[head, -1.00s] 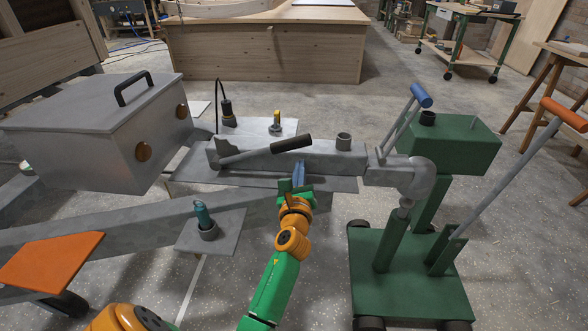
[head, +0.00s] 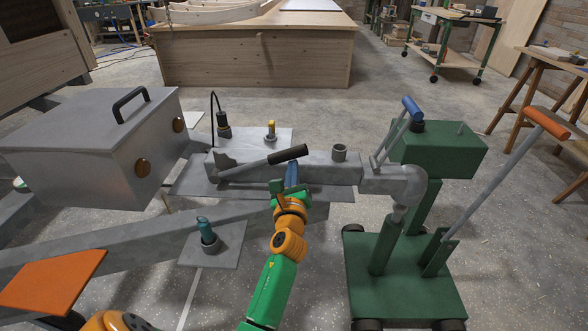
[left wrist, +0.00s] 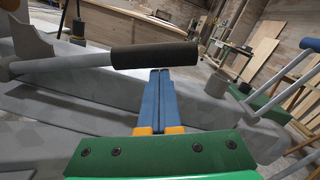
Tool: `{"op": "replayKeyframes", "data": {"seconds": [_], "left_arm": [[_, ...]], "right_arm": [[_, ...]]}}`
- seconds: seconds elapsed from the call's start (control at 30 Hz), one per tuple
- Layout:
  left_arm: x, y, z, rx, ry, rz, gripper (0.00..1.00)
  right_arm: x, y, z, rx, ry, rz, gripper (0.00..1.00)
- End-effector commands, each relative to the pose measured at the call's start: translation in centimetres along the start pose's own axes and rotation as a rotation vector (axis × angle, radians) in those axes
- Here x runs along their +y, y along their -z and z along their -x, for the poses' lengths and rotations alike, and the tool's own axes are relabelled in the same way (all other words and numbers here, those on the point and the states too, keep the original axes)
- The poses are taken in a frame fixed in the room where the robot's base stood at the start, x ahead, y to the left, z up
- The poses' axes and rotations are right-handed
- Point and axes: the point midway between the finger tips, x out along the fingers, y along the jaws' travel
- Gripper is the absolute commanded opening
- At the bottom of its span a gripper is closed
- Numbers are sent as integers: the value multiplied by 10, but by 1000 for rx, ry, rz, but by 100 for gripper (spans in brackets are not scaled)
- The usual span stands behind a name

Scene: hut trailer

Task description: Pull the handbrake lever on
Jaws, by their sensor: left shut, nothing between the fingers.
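The handbrake lever is a grey rod with a black grip (head: 288,155). It lies low over the grey drawbar (head: 328,172), rising gently to the right. In the left wrist view the black grip (left wrist: 155,55) crosses just beyond and above my fingertips. My left gripper (head: 291,166) is below the grip, its blue fingers closed together with nothing between them. In the left wrist view the shut fingers (left wrist: 158,74) end close under the grip; I cannot tell whether they touch it. My right gripper is not in view.
A grey box (head: 95,150) with a black handle stands left. A green stand (head: 405,275) with a blue-handled lever (head: 412,108) and an orange-handled lever (head: 547,122) stands right. Open floor lies behind the drawbar.

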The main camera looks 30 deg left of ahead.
Motion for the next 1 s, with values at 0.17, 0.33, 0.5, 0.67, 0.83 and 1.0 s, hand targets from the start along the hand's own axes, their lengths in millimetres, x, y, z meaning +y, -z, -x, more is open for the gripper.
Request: {"op": "replayKeyframes", "data": {"seconds": [0.17,0.33,0.5,0.67,0.83,1.0], "left_arm": [[-3,-18,-1,-3,-2,52,0],[-6,-46,-2,-2,-8,155,0],[-3,-83,-4,-2,-16,311,0],[6,-115,-6,-3,-23,462,0],[20,-145,-7,-2,-31,620,0],[38,-169,-8,-2,-38,761,0]], "right_arm": [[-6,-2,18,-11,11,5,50],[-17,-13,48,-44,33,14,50],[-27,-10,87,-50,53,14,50],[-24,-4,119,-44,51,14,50],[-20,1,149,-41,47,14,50],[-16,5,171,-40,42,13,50]]}}
